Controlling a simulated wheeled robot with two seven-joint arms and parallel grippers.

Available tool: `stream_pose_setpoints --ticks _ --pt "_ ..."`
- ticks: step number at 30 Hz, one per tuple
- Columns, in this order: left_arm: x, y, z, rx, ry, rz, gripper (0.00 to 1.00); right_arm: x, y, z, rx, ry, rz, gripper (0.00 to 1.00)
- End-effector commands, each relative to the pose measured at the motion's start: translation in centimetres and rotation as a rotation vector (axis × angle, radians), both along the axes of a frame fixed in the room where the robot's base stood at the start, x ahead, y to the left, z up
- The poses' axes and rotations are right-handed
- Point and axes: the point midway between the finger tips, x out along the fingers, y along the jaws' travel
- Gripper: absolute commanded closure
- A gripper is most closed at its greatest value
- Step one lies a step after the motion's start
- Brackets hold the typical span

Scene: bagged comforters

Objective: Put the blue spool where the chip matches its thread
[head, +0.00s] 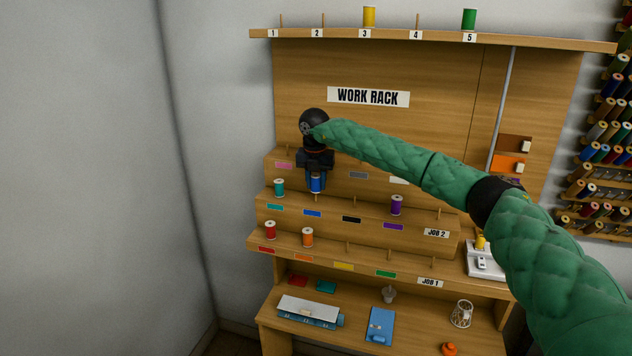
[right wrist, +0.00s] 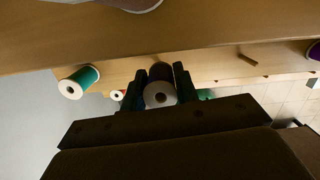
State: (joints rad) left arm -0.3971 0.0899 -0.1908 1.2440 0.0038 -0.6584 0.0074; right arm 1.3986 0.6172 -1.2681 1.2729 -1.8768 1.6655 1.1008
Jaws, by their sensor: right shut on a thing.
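The blue spool (head: 316,184) is in the jaws of my right gripper (head: 315,176), just above the middle step of the work rack (head: 350,207). It stands upright, over the blue chip (head: 312,213) on that step's front face. I cannot tell whether it is on a peg. In the right wrist view the spool's pale end (right wrist: 160,95) shows between the two fingers. The teal spool (head: 279,187) stands left of it above a teal chip (head: 275,207). A purple spool (head: 396,205) stands to the right above a purple chip (head: 393,226). My left gripper is out of view.
On the lower step stand a red spool (head: 270,230) and an orange spool (head: 307,237). The top shelf (head: 440,36) holds a yellow spool (head: 369,17) and a green spool (head: 469,19). A bench with small items lies below. A thread wall (head: 605,130) is at right.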

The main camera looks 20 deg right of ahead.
Motion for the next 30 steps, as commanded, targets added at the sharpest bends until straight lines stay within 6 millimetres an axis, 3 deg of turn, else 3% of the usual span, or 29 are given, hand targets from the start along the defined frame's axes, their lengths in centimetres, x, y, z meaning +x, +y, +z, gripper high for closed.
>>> stream_pose_setpoints --ticks 30 --pt "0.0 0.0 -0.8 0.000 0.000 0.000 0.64 0.0 0.0 -1.3 0.000 0.000 0.000 0.92"
